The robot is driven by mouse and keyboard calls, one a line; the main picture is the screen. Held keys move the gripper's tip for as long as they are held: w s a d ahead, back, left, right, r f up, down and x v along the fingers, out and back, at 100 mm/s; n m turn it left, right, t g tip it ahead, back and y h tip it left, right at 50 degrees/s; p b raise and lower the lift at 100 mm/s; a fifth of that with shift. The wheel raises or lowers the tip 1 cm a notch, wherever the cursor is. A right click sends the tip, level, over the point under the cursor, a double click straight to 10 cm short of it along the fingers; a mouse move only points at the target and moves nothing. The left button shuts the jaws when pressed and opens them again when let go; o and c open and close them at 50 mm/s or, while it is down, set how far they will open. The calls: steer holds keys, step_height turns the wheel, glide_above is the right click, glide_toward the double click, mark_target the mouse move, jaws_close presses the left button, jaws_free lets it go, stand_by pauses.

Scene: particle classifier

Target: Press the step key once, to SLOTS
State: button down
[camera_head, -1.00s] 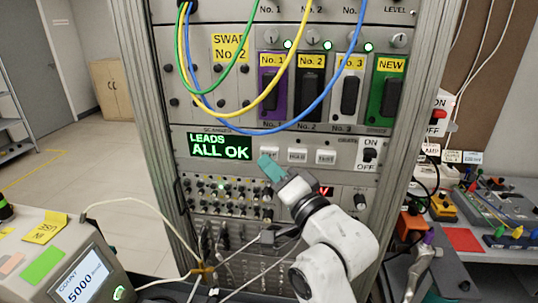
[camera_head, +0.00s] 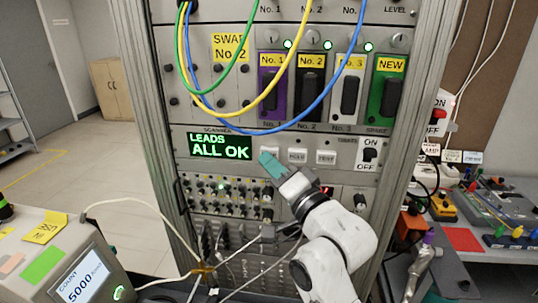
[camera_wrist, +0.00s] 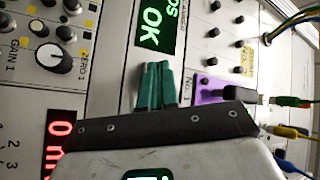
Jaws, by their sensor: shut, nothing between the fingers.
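The scanner panel has a row of white keys below the module row. The leftmost key (camera_head: 268,150) shows only its upper part above my gripper; its label is too small to read. The green display (camera_head: 220,146) reads "LEADS ALL OK". It also shows sideways in the wrist view (camera_wrist: 157,25). My gripper (camera_head: 266,158), with teal fingers, is shut and empty, its tips at the lower edge of that key. I cannot tell whether they touch it. In the wrist view the shut fingers (camera_wrist: 156,68) point at the panel, and the keys are hidden.
Two more keys, the middle one (camera_head: 297,156) and the right one (camera_head: 326,157), lie to the right, then an ON/OFF switch (camera_head: 369,154). Blue, yellow and green leads hang above, the blue lead (camera_head: 270,131) lowest. A panel of knobs (camera_head: 225,192) lies below.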

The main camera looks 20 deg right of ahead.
steer(key=shift+w+d, duration=0.4)
steer(key=shift+w, duration=0.2)
stand_by(0.7)
stand_by(0.4)
steer(key=shift+s+a+p, duration=0.2)
steer(key=shift+s+a, duration=0.15)
steer(key=shift+s, duration=0.2)
steer(key=shift+s+a+p, duration=0.15)
steer(key=shift+s+a, duration=0.15)
steer(key=shift+s, duration=0.2)
steer(key=s+a, duration=0.1)
steer(key=s+a+p, duration=0.1)
steer(key=s+p, duration=0.1)
steer(key=s, duration=0.1)
steer(key=shift+s+a, duration=0.1)
steer(key=shift+a, duration=0.3)
steer(key=shift+s, duration=0.1)
stand_by(0.4)
